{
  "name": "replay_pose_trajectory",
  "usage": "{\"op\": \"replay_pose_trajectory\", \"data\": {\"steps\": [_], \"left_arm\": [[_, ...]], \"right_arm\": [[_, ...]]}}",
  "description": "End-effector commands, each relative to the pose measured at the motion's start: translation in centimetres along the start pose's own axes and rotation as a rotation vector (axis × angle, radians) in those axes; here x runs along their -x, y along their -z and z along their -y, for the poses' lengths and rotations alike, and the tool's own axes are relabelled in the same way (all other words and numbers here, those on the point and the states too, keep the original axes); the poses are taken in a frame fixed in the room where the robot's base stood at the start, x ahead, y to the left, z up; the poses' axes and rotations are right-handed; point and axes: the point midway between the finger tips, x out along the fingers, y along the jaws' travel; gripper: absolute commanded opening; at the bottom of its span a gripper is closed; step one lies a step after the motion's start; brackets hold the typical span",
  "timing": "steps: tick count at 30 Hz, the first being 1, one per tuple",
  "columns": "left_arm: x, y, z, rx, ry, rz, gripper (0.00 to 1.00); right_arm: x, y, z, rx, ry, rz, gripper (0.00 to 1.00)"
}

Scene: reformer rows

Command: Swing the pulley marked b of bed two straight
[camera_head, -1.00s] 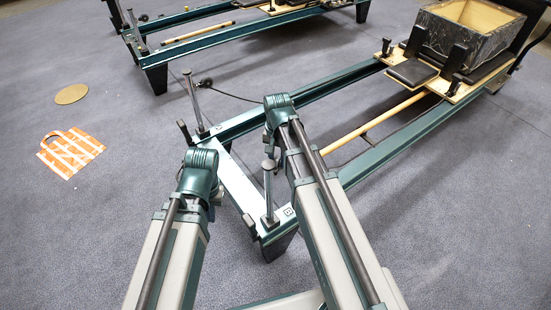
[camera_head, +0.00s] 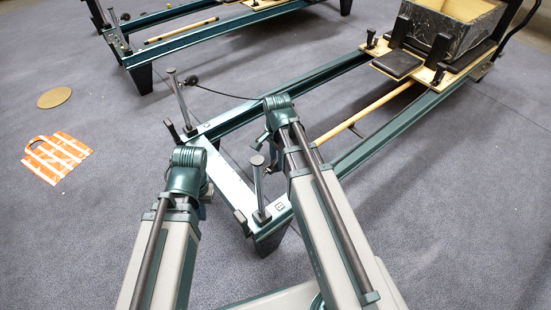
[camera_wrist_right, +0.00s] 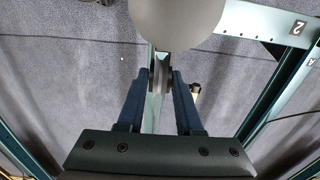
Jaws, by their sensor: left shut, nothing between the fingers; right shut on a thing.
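Bed two is the reformer with teal rails (camera_head: 400,125); its near end bar (camera_head: 226,178) carries two upright posts. The nearer post (camera_head: 259,185) stands by a small letter plate that looks like b (camera_head: 279,207). My right gripper (camera_wrist_right: 162,72) is shut on a thin dark disc edge, the pulley (camera_wrist_right: 161,78), under a big round grey cap (camera_wrist_right: 178,18). In the head view my right arm hides most of that hand, beside the nearer post. Whether the pulley is straight cannot be told. My left gripper (camera_head: 206,192) is mostly hidden by its arm, shut and apart from the bed.
The other post (camera_head: 177,97) stands at the far corner, with a cord running off to a dark handle. A carriage with a box (camera_head: 453,27) sits at the bed's far end. Another bed (camera_head: 190,40) lies behind. An orange striped bag (camera_head: 57,156) and a tan disc (camera_head: 55,97) lie on the floor.

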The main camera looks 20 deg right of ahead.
Motion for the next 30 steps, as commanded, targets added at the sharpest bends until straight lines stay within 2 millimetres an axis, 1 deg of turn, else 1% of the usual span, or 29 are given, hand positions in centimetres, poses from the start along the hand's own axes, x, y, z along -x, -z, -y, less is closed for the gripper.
{"op": "replay_pose_trajectory", "data": {"steps": [14, 15, 19, 20, 30], "left_arm": [[0.01, 0.00, 0.00, 0.000, 0.000, 0.000, 0.00], [0.01, 0.00, 0.00, 0.000, 0.000, 0.000, 0.00], [0.01, 0.00, 0.00, 0.000, 0.000, 0.000, 0.00], [0.01, 0.00, 0.00, 0.000, 0.000, 0.000, 0.00], [0.13, -0.01, 0.01, 0.000, 0.000, 0.000, 0.00]], "right_arm": [[0.01, -0.01, -0.10, -0.014, 0.000, 0.000, 0.00], [0.01, -0.01, -0.10, -0.014, 0.000, 0.000, 0.40], [0.01, -0.01, -0.10, -0.013, 0.000, 0.000, 0.64], [0.01, -0.01, -0.09, -0.013, 0.000, 0.000, 0.65], [0.13, -0.01, -0.09, -0.013, 0.000, 0.000, 0.65]]}}
